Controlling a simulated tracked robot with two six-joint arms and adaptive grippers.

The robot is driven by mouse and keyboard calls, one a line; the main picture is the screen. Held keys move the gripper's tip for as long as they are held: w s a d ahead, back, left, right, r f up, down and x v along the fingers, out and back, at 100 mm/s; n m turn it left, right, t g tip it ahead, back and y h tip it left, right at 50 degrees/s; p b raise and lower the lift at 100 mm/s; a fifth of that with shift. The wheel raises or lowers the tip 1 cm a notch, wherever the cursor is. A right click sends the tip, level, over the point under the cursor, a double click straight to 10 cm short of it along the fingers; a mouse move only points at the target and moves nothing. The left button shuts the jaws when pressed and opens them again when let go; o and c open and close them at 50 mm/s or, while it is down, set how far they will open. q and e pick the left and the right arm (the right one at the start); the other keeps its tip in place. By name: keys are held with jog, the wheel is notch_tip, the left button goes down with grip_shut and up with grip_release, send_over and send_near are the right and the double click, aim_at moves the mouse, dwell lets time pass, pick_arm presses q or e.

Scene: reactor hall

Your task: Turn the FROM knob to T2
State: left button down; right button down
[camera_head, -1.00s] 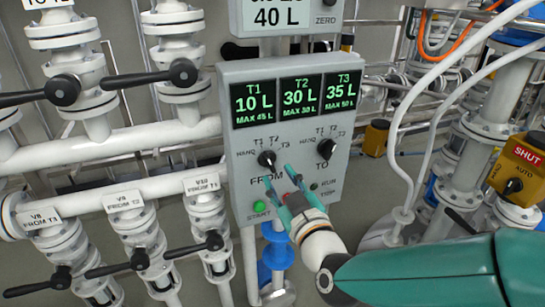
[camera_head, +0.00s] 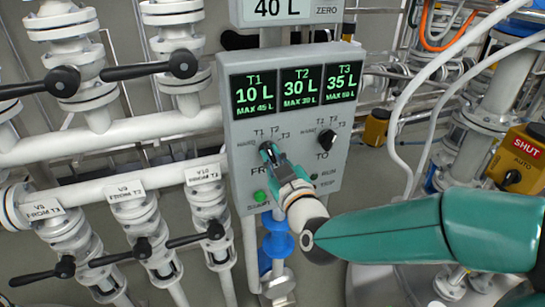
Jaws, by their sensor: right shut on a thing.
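The grey control panel (camera_head: 300,185) stands in the middle of the head view. Its FROM knob (camera_head: 265,147) is black, at the panel's left, with HAND, T1, T2 and T3 marked around it. My right gripper (camera_head: 271,155) comes in from the lower right and is shut on the FROM knob. The fingers cover most of the knob and part of the FROM label, so its exact pointing is hard to tell. The TO knob (camera_head: 326,139) is free at the right. My left gripper is not in view.
The panel's display (camera_head: 293,89) reads T1 10 L, T2 30 L, T3 35 L. A green START button (camera_head: 260,196) sits below the gripper. Valves with black handles (camera_head: 178,64) and white pipes fill the left. A yellow SHUT/AUTO box (camera_head: 519,158) is at the right.

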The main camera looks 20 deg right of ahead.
jog(key=m+b, duration=0.1)
jog(key=b, duration=0.1)
jog(key=m+b, duration=0.2)
jog(key=shift+f, duration=0.25)
jog(key=shift+m+b, duration=1.2)
jog(key=shift+b, duration=0.05)
jog(key=shift+r+m+b, duration=0.15)
jog(key=shift+m+b, duration=0.7)
jog(key=shift+m, duration=0.35)
jog(key=shift+r, duration=0.1)
jog(key=c, duration=1.2)
grip_release()
jog(key=shift+s, duration=0.1)
